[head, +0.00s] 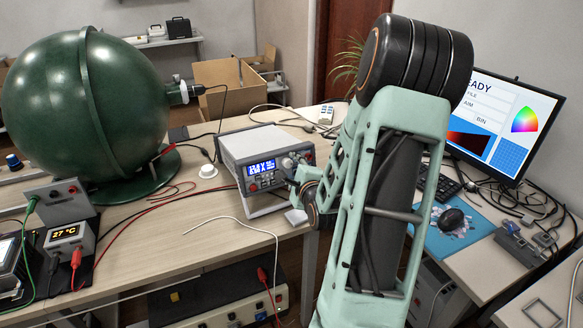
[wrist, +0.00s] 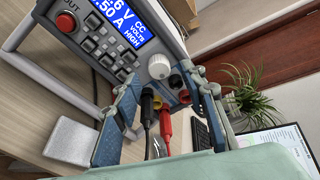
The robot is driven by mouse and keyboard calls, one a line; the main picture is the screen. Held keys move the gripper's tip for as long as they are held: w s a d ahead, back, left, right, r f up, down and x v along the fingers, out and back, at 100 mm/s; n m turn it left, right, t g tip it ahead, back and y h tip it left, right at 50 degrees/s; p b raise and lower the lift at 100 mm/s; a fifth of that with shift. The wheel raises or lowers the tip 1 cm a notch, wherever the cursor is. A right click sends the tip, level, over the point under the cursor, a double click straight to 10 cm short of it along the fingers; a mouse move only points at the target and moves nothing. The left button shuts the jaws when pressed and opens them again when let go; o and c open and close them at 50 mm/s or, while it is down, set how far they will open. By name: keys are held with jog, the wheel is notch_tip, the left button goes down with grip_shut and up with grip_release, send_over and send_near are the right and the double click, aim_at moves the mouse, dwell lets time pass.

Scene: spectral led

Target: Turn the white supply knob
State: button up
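The power supply (head: 240,146) is a grey box on the bench with a lit blue display. Its white knob (wrist: 159,66) shows in the wrist view, right of the display and above the coloured terminals. My gripper (wrist: 170,92) is open in front of the panel, one finger on each side of the picture. The knob lies between the fingertips in the picture, closer to the left one. I cannot tell whether either finger touches it. In the head view my gripper is at the supply's right front, largely hidden by my arm.
Black and red plugs (wrist: 166,125) with leads stick out of the terminals below the knob, between the fingers. A red button (wrist: 66,22) and smaller buttons are at left. A green sphere (head: 85,105) stands left on the bench; a monitor (head: 505,125) stands right.

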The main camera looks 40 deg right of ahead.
jog(key=v, duration=0.6)
dwell(2.6)
